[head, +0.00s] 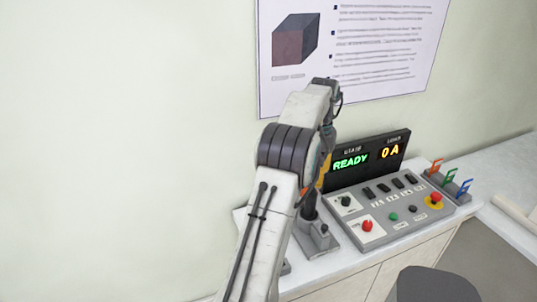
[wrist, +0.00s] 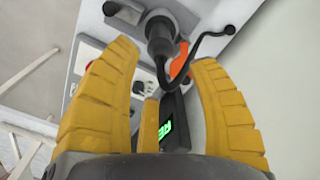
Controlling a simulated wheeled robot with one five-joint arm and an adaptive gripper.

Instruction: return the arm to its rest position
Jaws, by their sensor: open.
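My arm reaches up and forward over the bench in the head view, bent at a dark ribbed joint. My gripper (wrist: 163,58) shows in the wrist view as spread yellow fingers, with no object visibly held between them. In the head view only a bit of its yellow (head: 323,174) shows behind the arm. A dark upright tool with a cable (wrist: 162,32) lies beyond the fingertips in the wrist view; I cannot tell whether they touch it. Its grey base (head: 318,236) stands on the bench, partly hidden by my arm.
A control console (head: 392,208) with red knobs and a green button stands right of the arm. Its display (head: 367,158) reads READY and 0 A. Coloured clips (head: 449,176) stand at its right. A poster (head: 385,45) hangs behind. The wall area at left is clear.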

